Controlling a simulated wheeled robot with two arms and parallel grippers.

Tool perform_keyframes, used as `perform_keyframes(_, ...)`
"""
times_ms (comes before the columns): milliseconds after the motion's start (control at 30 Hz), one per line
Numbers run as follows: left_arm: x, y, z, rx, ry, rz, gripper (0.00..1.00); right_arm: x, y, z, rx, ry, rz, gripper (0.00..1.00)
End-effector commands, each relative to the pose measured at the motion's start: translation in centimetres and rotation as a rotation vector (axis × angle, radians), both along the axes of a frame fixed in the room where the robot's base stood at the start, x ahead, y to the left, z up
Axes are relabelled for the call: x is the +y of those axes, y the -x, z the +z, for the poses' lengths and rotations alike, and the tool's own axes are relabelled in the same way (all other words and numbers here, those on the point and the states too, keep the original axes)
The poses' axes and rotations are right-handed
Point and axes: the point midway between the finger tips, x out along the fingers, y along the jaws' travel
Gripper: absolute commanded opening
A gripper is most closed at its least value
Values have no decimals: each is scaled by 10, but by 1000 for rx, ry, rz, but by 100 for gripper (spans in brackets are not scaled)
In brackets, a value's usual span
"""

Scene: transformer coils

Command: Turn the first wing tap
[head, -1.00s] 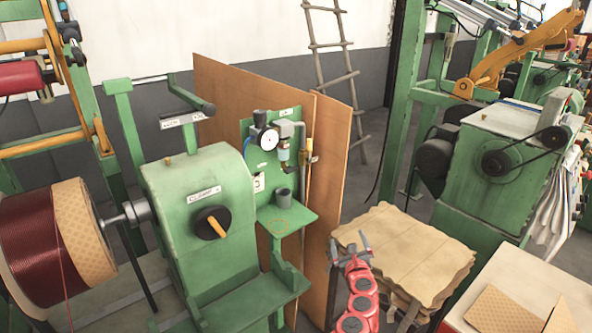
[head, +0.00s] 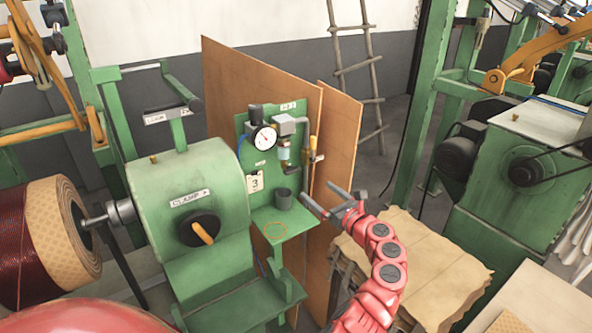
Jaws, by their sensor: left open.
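A green panel (head: 246,126) carries a round white gauge (head: 264,138), a small filter bowl (head: 283,153) and a grey pipe (head: 306,140). My right gripper is not in view.
A green shelf (head: 293,224) below the panel holds a dark cup (head: 284,199). A green machine with an orange-handled knob (head: 204,236) stands left. Brown boards (head: 340,130) stand behind the panel. A stack of tan sheets (head: 430,262) lies right of my arm.

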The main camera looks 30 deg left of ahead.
Motion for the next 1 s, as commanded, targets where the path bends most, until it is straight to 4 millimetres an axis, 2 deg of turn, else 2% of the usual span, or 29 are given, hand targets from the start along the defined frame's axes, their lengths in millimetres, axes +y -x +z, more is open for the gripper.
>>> perform_keyframes(33, 14, -4, 0, 2, 5, 6, 100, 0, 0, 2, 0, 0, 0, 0)
perform_keyframes(200, 52, -19, -2, 4, 6, 5, 100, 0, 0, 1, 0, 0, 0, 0)
perform_keyframes(500, 101, -41, -1, 1, 4, 1, 100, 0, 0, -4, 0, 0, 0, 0)
perform_keyframes(700, 118, -48, -2, 1, 4, -1, 100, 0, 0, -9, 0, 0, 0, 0)
perform_keyframes(1000, 122, -52, -1, 0, 2, -5, 100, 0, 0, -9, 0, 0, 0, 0)
